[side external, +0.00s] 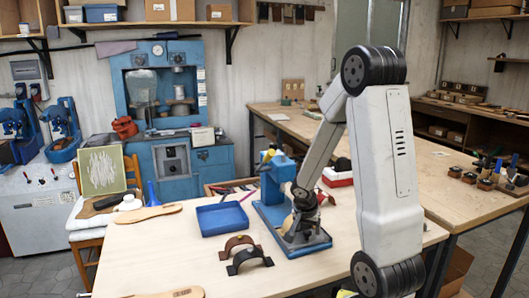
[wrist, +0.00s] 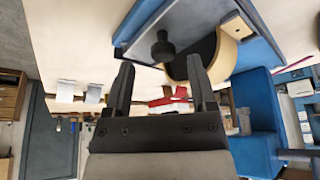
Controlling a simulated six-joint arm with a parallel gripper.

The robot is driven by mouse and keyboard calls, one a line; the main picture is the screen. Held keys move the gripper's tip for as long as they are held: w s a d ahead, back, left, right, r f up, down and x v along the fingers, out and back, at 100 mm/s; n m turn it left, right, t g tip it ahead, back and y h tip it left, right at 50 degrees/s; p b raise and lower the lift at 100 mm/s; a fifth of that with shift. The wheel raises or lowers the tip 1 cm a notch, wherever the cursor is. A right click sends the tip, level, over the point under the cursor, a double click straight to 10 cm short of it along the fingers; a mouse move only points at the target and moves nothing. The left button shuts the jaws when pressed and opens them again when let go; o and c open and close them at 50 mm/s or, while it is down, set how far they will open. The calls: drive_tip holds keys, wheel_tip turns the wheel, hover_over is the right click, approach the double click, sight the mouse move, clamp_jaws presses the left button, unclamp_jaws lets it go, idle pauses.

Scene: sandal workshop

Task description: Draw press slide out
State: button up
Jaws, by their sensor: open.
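The press stands on the wooden table in the side view, with a blue base (side external: 312,246) and a blue upright body (side external: 277,178). A tan curved wooden part sits at its front, partly hidden by my gripper. In the wrist view the press (wrist: 257,52) is tilted in the picture, with a black round knob (wrist: 163,48) on its slide and the tan wooden part (wrist: 225,57) beside it. My gripper (wrist: 160,66) is open, its two fingers pointing toward the knob, which appears between and just beyond the fingertips. I cannot tell whether they touch. My gripper (side external: 303,205) is low at the press in the side view.
A blue tray (side external: 222,218) lies left of the press. A brown strap piece (side external: 238,243) and a black one (side external: 250,260) stand in front of it. Wooden soles (side external: 146,213) lie at the left. A red and white box (side external: 338,176) is behind my arm.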

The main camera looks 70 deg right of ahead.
drive_tip(key=shift+v, duration=2.95)
drive_tip(key=w+a+f+n+t+y, duration=0.1)
drive_tip(key=w+a+f+n+y, duration=0.1)
drive_tip(key=a+n, duration=0.7)
drive_tip(key=w+a+f+n+t+y, duration=0.1)
drive_tip(key=w+a+f+n+y, duration=0.1)
drive_tip(key=w+a+n, duration=0.3)
drive_tip(key=a+n, duration=0.4)
drive_tip(key=a, duration=0.7)
drive_tip(key=shift+w+t+y, duration=0.3)
